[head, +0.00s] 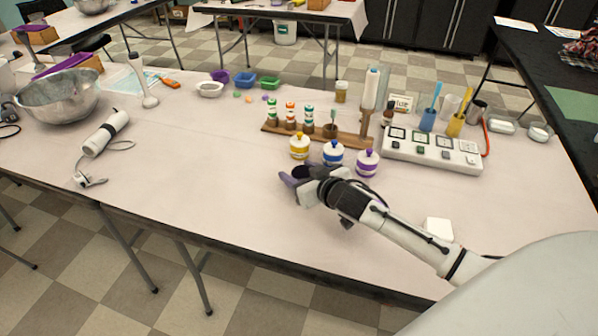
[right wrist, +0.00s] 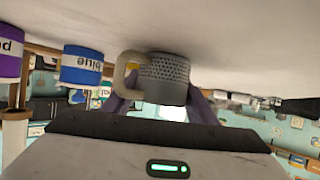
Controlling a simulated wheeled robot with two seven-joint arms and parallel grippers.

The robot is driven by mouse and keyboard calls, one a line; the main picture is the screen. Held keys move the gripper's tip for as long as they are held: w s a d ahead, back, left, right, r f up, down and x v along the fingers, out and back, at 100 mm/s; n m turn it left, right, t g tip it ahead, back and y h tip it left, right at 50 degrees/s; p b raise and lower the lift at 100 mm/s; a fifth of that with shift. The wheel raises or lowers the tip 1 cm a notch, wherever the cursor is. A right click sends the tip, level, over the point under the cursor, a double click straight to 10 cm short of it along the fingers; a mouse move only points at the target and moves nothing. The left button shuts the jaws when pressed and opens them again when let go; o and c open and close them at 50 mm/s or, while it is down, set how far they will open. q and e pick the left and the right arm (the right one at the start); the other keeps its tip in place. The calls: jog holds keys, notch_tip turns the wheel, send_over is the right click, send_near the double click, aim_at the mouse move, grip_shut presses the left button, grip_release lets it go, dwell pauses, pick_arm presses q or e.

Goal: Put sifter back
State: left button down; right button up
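The sifter (right wrist: 168,80) is a dark grey, dotted, mug-shaped piece with a beige handle. In the right wrist view, which shows the table upside down, it lies between the purple fingers of my right gripper (right wrist: 160,100), close to the table top. I cannot tell whether the fingers press on it. In the head view my right gripper (head: 297,177) is low over the table, in front of and left of the blue jar (head: 333,154). The sifter is hard to make out there. My left gripper is not in view.
Yellow (head: 299,147) and purple (head: 367,163) jars flank the blue jar. A wooden rack (head: 350,139) with small bottles stands behind them, and a white control panel (head: 432,150) to the right. A white block (head: 438,229) lies near the arm.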

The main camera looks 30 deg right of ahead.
jog(key=shift+o, duration=1.3)
jog(key=shift+r, duration=0.2)
jog(key=shift+s, duration=0.4)
jog(key=p+v, duration=0.1)
jog(key=v, duration=1)
jog(key=shift+s+r, duration=0.1)
jog(key=shift+r, duration=0.1)
